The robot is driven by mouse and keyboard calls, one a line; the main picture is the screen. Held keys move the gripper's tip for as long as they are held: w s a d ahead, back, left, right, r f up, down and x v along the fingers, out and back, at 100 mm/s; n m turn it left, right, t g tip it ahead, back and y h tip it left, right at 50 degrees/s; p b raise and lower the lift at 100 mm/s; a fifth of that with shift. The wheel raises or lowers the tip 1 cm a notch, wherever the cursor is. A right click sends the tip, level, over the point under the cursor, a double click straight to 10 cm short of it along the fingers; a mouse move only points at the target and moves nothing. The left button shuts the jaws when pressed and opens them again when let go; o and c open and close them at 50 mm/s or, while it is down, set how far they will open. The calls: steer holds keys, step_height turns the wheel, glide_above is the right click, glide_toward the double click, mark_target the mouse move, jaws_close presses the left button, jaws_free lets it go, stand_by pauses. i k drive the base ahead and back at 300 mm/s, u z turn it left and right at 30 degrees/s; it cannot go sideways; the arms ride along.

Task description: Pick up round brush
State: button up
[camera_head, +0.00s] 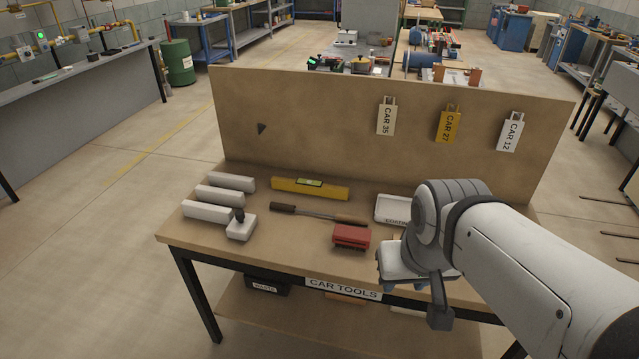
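A long thin tool (318,214) lies across the middle of the workbench. It has a dark handle at its left end, a thin shaft and a brownish right end. It may be the round brush, but its bristles are too small to make out. My arm comes in from the right, and my gripper (404,284) is over the front right part of the bench, to the right of this tool and apart from it. The fingers are mostly hidden by the arm, so their opening and anything between them cannot be made out.
A red block-shaped tool (351,236) lies near the front edge, left of my gripper. A white labelled tray (393,208) is partly behind my arm. A yellow level (309,189), several pale bricks (232,181) and a dark-knobbed white block (241,229) are further left. A back panel (320,120) closes the rear.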

mark_target(341, 218)
steer(key=i, duration=0.9)
